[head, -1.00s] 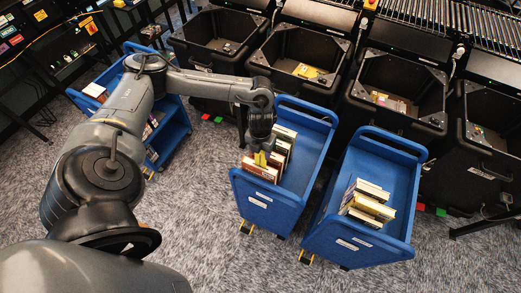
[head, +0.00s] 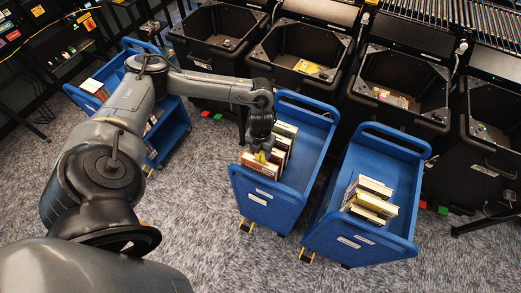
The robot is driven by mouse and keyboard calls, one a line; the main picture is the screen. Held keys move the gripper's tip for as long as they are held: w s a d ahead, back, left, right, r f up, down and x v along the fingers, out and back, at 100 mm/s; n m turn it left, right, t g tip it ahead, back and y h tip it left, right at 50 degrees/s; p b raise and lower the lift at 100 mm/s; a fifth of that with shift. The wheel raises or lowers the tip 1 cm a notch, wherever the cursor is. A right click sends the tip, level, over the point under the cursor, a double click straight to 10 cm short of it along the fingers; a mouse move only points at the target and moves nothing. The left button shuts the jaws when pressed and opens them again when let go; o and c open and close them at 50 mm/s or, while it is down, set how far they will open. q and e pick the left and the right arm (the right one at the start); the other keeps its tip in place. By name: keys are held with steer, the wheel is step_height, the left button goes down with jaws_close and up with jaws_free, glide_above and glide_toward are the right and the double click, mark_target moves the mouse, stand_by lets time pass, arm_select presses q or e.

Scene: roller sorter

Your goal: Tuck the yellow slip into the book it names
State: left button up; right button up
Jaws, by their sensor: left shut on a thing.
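My left gripper (head: 261,145) points down over the row of books (head: 279,147) in the middle blue cart. It is shut on the yellow slip (head: 260,156), a small yellow patch at its fingertips. The slip is right at the tops of the books near the cart's front end. I cannot tell whether it is between pages or only touching from above. The titles and the writing on the slip are too small to read. My right gripper is not in view.
The middle blue cart (head: 262,207) stands beside a right blue cart (head: 359,241) with a stack of books (head: 370,200). Another blue cart (head: 174,130) is at the left behind my arm. Black bins (head: 300,58) line the back. Grey carpet is clear in front.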

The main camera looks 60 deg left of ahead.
arm_select(q)
steer(key=shift+f+b, duration=0.95)
steer(key=shift+f, duration=0.45)
steer(key=o, duration=0.9)
